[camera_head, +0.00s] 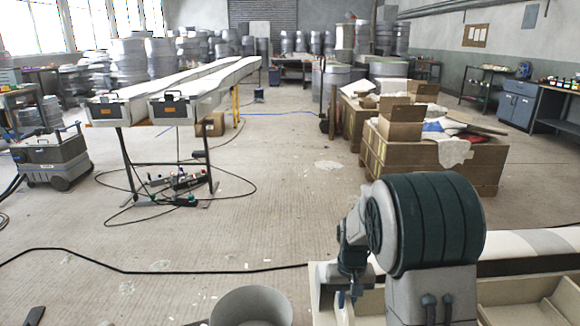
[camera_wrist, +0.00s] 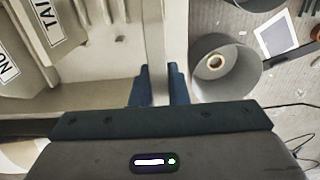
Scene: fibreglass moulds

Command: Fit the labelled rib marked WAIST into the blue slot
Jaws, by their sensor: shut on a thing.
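My gripper (camera_wrist: 160,88) points down over the front left part of a pale tray (camera_wrist: 100,92). Its two dark fingers are close together, shut on a thin pale piece seen edge-on, a rib by its look. No label on it is readable, so I cannot confirm WAIST. In the head view my gripper (camera_head: 347,288) is small and partly hidden by my own arm. A rib labelled TAIL (camera_wrist: 45,22) and one whose label begins NO (camera_wrist: 12,75) lie in the tray on the left. No blue slot can be made out.
A grey bucket (camera_wrist: 222,85) stands on the floor just right of the tray; it also shows in the head view (camera_head: 250,308). The tray wall (camera_wrist: 176,30) rises close to my fingers.

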